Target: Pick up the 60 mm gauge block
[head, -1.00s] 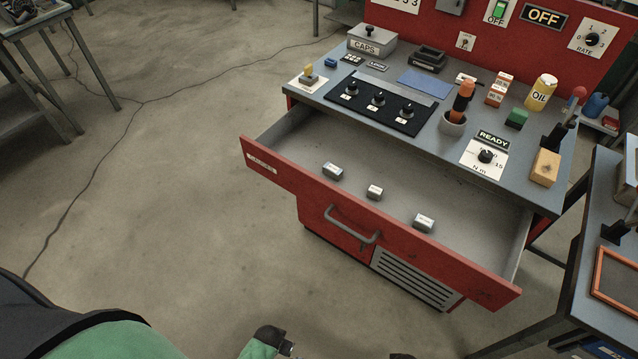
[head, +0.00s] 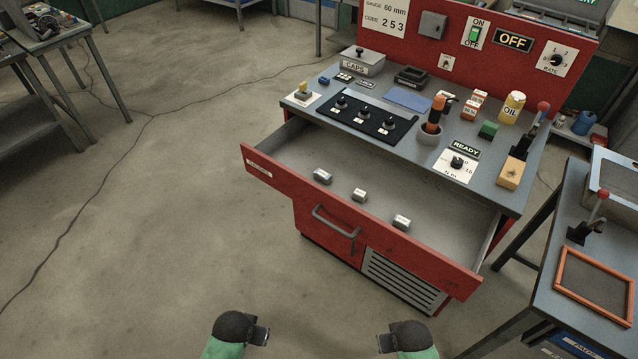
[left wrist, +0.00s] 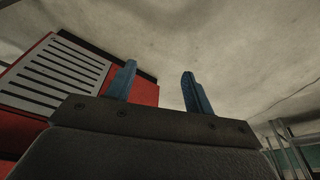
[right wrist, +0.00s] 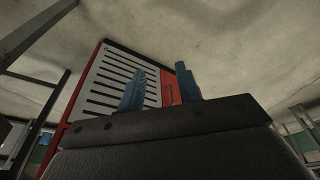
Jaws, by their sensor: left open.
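Three small grey gauge blocks lie apart in the open drawer in the head view: a left one (head: 322,177), a middle one (head: 359,195) and a right one (head: 401,222). Their labels are too small to read, so I cannot tell which is 60 mm. The red drawer (head: 350,218) is pulled out. My left gripper (head: 264,333) and right gripper (head: 384,341) are low in front of the cabinet, well short of the blocks. Both are empty, with fingers apart in the left wrist view (left wrist: 160,80) and the right wrist view (right wrist: 160,75).
A white sign (head: 385,14) reads gauge 60 mm, code 253. The bench top (head: 405,145) above the drawer holds a knob panel (head: 368,117), a cup with an orange-handled tool, an oil can (head: 512,106) and boxes. A side table (head: 545,270) stands right.

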